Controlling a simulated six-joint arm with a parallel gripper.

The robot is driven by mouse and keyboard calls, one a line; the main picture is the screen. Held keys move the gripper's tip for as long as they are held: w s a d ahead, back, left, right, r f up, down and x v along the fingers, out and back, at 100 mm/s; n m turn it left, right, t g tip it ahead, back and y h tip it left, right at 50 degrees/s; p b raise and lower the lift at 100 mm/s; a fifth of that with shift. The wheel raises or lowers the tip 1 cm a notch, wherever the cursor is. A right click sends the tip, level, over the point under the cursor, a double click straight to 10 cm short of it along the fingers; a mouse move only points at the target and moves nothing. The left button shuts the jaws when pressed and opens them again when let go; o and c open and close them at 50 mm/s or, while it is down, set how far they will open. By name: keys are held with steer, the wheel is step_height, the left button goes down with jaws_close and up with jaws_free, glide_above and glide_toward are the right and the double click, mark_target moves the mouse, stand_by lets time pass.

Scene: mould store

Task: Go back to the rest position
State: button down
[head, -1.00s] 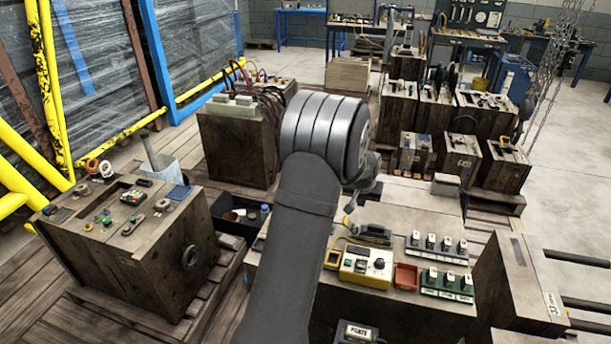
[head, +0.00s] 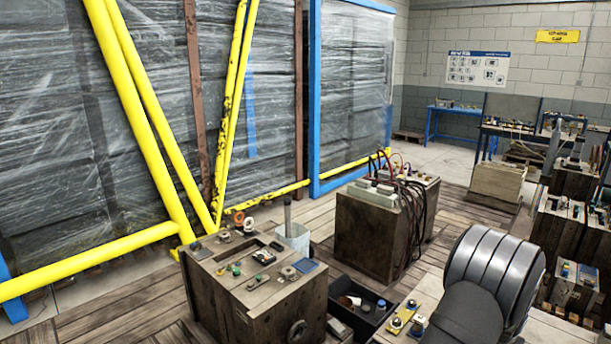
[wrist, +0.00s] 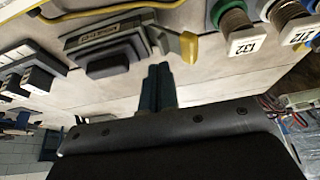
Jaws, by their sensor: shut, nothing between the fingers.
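My gripper (wrist: 158,88) shows in the wrist view with its two dark fingers together and nothing between them. It is above a pale bench top (wrist: 100,92) that carries a grey device with a dark handle (wrist: 125,45) and a yellow cable, and it appears clear of them. Round tagged plugs, one marked 132 (wrist: 240,30), are at the upper right. In the head view only my grey arm shows at the lower right; the gripper is hidden or out of frame there.
In the head view, a wooden block with small parts (head: 255,290) stands left of my arm. Another with red hoses (head: 380,225) is behind. A black bin (head: 360,305) lies between. Yellow rails (head: 150,120) and wrapped racks fill the left.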

steer(key=shift+s+d+r, duration=0.1)
steer(key=shift+d+r, duration=0.05)
steer(key=shift+r, duration=0.2)
step_height(320, 180, up, 6)
steer(key=f, duration=0.7)
steer(key=shift+w+a, duration=0.2)
steer(key=shift+s+d+r, duration=0.15)
steer(key=shift+s+d, duration=0.1)
steer(key=shift+s+d+r, duration=0.25)
steer(key=shift+s+d, duration=0.45)
steer(key=shift+s, duration=0.05)
step_height(320, 180, up, 7)
steer(key=shift+r, duration=0.15)
steer(key=shift+s+d, duration=0.1)
